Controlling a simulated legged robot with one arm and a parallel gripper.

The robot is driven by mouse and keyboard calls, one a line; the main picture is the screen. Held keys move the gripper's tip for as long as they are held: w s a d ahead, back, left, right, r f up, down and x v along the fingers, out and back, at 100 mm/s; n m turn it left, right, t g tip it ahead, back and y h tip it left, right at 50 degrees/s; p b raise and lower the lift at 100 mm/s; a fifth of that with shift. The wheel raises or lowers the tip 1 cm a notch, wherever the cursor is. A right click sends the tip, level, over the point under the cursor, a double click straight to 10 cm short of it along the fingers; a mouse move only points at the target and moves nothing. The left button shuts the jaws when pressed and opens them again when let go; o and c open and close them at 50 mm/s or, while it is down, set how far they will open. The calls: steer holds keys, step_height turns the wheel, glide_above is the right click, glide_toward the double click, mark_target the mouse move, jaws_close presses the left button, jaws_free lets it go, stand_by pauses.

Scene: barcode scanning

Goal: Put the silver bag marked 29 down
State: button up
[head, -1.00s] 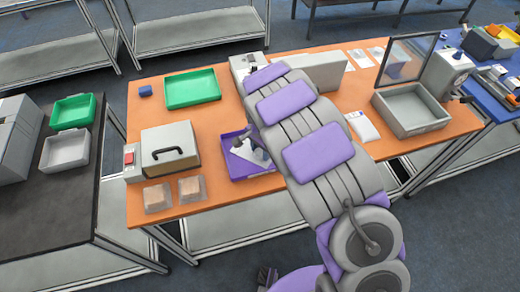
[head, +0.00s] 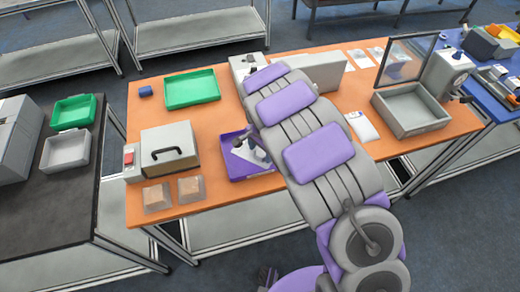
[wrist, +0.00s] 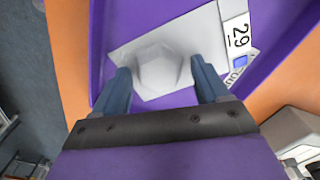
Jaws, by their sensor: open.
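The silver bag (wrist: 152,38) marked 29 lies in the purple tray (wrist: 105,15), its raised middle between my fingers. Its white label with 29 shows at the upper right in the wrist view. My gripper (wrist: 161,76) is open, one finger on each side of the bulge; I cannot tell whether either finger touches it. In the head view the bag (head: 241,155) shows as a pale shape in the purple tray (head: 234,170), partly hidden by my gripper (head: 250,148).
A grey box with a handle (head: 170,150) and two clear packs stand left of the tray on the orange table (head: 215,205). A green tray (head: 192,89) lies behind. A white bag (head: 363,127) and a grey bin (head: 410,110) are to the right.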

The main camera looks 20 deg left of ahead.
mark_target(260, 152)
step_height(260, 152, up, 11)
steer(key=p, duration=0.2)
steer(key=s+d+r, duration=0.3)
steer(key=d+r, duration=0.5)
steer(key=d, duration=0.3)
steer(key=s+d+r+n, duration=0.1)
steer(key=s+d+r, duration=0.4)
steer(key=s+d, duration=0.3)
steer(key=s+d+n+g, duration=0.1)
steer(key=s+d, duration=0.3)
steer(key=s, duration=0.7)
steer(key=s+d+r+n, duration=0.1)
steer(key=s+d+n, duration=0.2)
steer(key=s, duration=0.7)
steer(key=shift+s+d+n+g, duration=0.4)
steer(key=shift+d, duration=0.5)
steer(key=shift+f+b, duration=0.4)
steer(key=shift+b, duration=0.1)
